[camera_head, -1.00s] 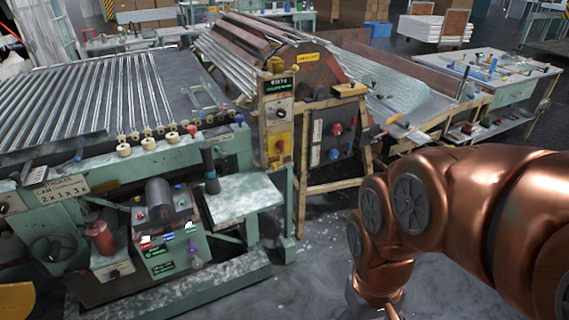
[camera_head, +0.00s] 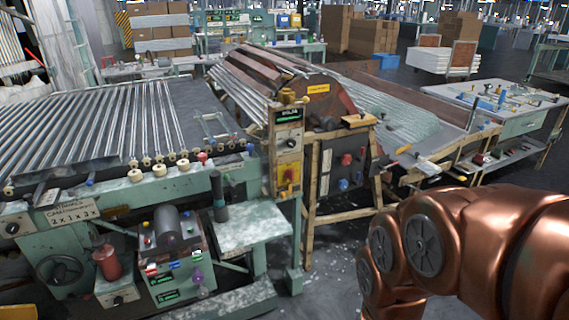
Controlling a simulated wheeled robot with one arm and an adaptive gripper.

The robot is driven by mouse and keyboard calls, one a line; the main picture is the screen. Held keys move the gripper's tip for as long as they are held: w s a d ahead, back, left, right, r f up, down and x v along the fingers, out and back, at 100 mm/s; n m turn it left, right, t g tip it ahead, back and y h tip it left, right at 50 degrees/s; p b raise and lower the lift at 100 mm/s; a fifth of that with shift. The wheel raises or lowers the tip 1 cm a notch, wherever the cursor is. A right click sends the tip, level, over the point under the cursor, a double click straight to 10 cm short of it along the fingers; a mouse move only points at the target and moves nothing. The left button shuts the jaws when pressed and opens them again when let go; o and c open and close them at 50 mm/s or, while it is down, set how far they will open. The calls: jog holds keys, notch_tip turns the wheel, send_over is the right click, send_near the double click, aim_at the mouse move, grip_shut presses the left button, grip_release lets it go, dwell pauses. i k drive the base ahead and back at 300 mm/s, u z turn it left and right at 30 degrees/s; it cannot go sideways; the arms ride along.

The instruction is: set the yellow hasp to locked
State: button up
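A yellow fitting (camera_head: 288,178), which looks like the hasp, is on the lower part of a narrow control panel (camera_head: 289,140) on an upright post. My copper arm fills the lower right of the view, right of the post and nearer to me. My gripper is out of the picture, so its fingers cannot be seen.
A green roller conveyor (camera_head: 110,125) with a front control box (camera_head: 172,255) stands on the left. A small green side table (camera_head: 250,225) juts out below the panel. A wooden frame (camera_head: 312,205) stands right of the post. Bare floor (camera_head: 330,275) shows in front of it.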

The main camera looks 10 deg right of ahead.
aim_at(282, 194)
jog(key=u, duration=0.1)
jog(key=k, duration=0.35)
jog(key=u, duration=0.35)
jog(key=i, duration=0.75)
jog(key=u, duration=0.65)
